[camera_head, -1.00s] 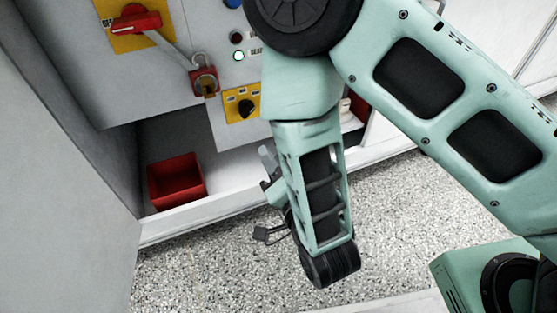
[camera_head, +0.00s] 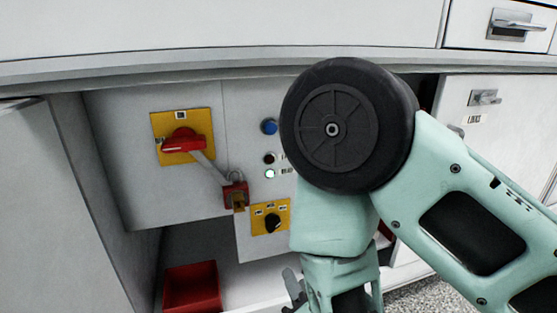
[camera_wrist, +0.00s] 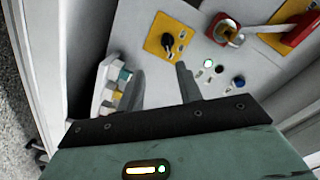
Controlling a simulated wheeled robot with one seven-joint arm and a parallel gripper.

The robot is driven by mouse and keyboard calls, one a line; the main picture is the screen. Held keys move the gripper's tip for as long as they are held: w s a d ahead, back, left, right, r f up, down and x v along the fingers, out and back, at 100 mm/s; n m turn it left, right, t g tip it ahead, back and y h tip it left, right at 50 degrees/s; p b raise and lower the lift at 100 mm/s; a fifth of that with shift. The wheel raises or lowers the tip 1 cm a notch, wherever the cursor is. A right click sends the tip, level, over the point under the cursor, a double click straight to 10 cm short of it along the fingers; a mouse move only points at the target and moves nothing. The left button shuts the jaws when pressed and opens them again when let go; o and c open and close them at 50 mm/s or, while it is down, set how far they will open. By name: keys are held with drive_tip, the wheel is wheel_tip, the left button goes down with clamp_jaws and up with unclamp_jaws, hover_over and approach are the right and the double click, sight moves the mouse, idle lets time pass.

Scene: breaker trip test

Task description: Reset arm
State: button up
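My gripper shows in the wrist view (camera_wrist: 162,88) with its two dark fingers apart and nothing between them. It faces the grey breaker panel (camera_wrist: 140,25). In the head view my arm covers part of the panel, and only a piece of the gripper shows at the bottom. The panel carries a red rotary handle (camera_head: 183,142) on a yellow plate, a red padlock (camera_head: 236,193) hanging by it, and a black selector knob (camera_head: 272,222) on a yellow plate. A blue button (camera_head: 270,126), a dark button (camera_head: 270,158) and a lit white-green lamp (camera_head: 270,174) sit beside my arm.
A red open bin (camera_head: 190,287) stands in the recess below the panel. A white holder (camera_wrist: 108,88) with coloured pieces is left of my gripper in the wrist view. A cabinet wall (camera_head: 50,200) bounds the left. A counter edge (camera_head: 200,70) runs above.

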drive_tip(key=s+a+r+n+g+p, duration=0.1)
drive_tip(key=s+r+n+g+p, duration=0.15)
drive_tip(key=r+g, duration=0.25)
drive_tip(key=s+a+r+n+g+p, duration=0.1)
drive_tip(key=a+r+n+g+p, duration=0.1)
drive_tip(key=r+n+g+p, duration=0.25)
drive_tip(key=s+d+r+n+g+h+p, duration=0.4)
drive_tip(key=s+d+r+n+g+p, duration=0.3)
drive_tip(key=s+d+r, duration=0.7)
wheel_tip(320, 180, up, 37)
drive_tip(key=w+a+p, duration=0.1)
drive_tip(key=w+p, duration=0.1)
drive_tip(key=p, duration=3.3)
drive_tip(key=shift+w+a+n, duration=0.2)
drive_tip(key=shift+w+n, duration=0.1)
